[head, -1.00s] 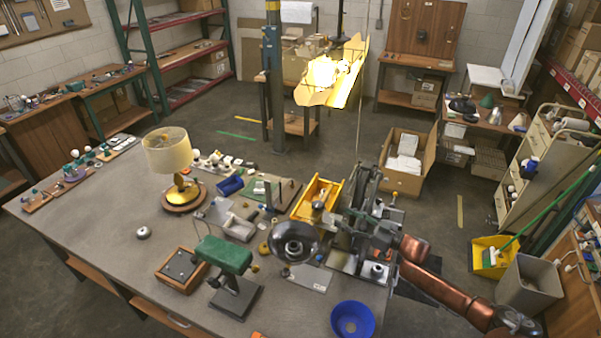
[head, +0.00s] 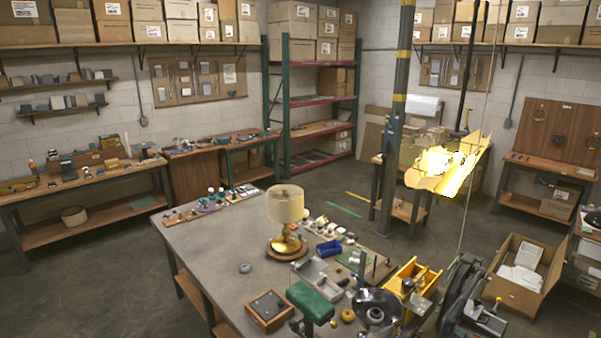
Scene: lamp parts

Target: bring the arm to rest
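No gripper of mine can be made out in the head view. The brass table lamp (head: 287,215) with its cream shade stands upright on a round wooden base on the grey workbench (head: 205,258). Nothing touches the lamp from outside that I can see.
A green-topped stand (head: 311,303), a wooden box with a dark top (head: 268,311), a yellow bin (head: 412,281) and dark machinery (head: 457,290) crowd the bench's near right. A lit yellow hanging fixture (head: 447,165) is above. The bench's left part is mostly clear around a small grey disc (head: 245,268).

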